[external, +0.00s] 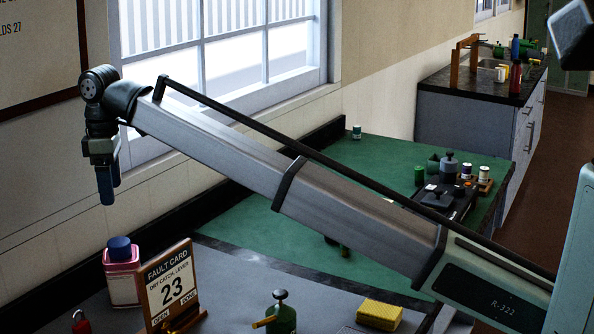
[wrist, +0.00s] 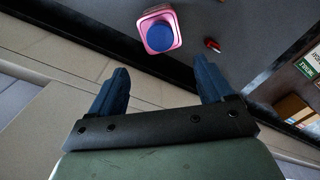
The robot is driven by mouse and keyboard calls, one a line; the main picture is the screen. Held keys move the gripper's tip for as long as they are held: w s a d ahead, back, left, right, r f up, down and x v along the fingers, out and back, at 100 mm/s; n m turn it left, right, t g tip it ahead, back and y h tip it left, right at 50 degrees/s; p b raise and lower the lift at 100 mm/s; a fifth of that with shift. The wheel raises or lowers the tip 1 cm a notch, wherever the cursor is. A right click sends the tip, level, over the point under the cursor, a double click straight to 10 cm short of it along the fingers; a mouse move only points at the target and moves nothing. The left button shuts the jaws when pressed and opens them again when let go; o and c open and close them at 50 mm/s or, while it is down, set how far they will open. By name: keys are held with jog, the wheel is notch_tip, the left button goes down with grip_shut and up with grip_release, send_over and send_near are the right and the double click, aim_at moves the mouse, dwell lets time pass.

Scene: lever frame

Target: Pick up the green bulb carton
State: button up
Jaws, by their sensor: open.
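My gripper (external: 106,192) hangs at the left in the external view, above and left of the grey counter, with its fingers pointing down. In the wrist view its two blue fingers (wrist: 161,68) are apart with nothing between them. I cannot clearly pick out the green bulb carton. A green lettered face (wrist: 308,62) is cut off at the right edge of the wrist view; I cannot tell whether it is the carton.
A pink bottle with a blue cap (external: 121,275) stands near my gripper; it also shows in the wrist view (wrist: 160,32). Beside it are a fault card (external: 171,286), a red padlock (external: 81,321), a green oiler (external: 281,317) and a yellow sponge (external: 379,314). A window wall is behind.

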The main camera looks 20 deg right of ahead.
jog(key=shift+c, duration=0.2)
jog(key=shift+c, duration=0.5)
jog(key=w+d+f+m, duration=0.2)
jog(key=w+d+f, duration=0.1)
jog(key=w+d, duration=1)
jog(key=w+d+f+m, duration=0.25)
jog(key=w+d, duration=0.25)
jog(key=d, duration=1)
jog(key=w+d+f+m+t+y, duration=0.1)
jog(key=w+d+f+m, duration=0.35)
jog(key=d, duration=1.15)
jog(key=w+d+f, duration=0.1)
jog(key=w+d, duration=0.6)
jog(key=d, duration=0.8)
jog(key=f, duration=0.5)
jog(key=a+f, duration=0.1)
jog(key=f, duration=0.2)
jog(key=shift+w+f, duration=0.1)
jog(key=shift+w, duration=0.1)
jog(key=shift+f, duration=2.7)
